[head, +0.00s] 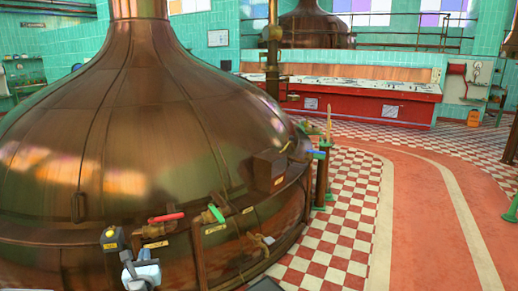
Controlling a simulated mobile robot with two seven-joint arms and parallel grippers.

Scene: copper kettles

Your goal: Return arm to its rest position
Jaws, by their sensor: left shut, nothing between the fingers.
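My left gripper (140,270) shows low in the head view as a small white and blue-grey shape at the bottom edge. It is in front of the lower side of the large copper kettle (125,120). It is shut with nothing held. Its fingertips are small and hard to make out, and I cannot tell whether it touches the kettle. Most of the left arm is outside the picture. My right gripper is not in view.
The kettle's lower rim carries a red-handled valve (166,217) and a green-handled valve (216,214) close to the gripper. A red-and-white checkered floor (335,245) and an orange path (430,220) lie clear at right. A red control counter (360,100) stands behind.

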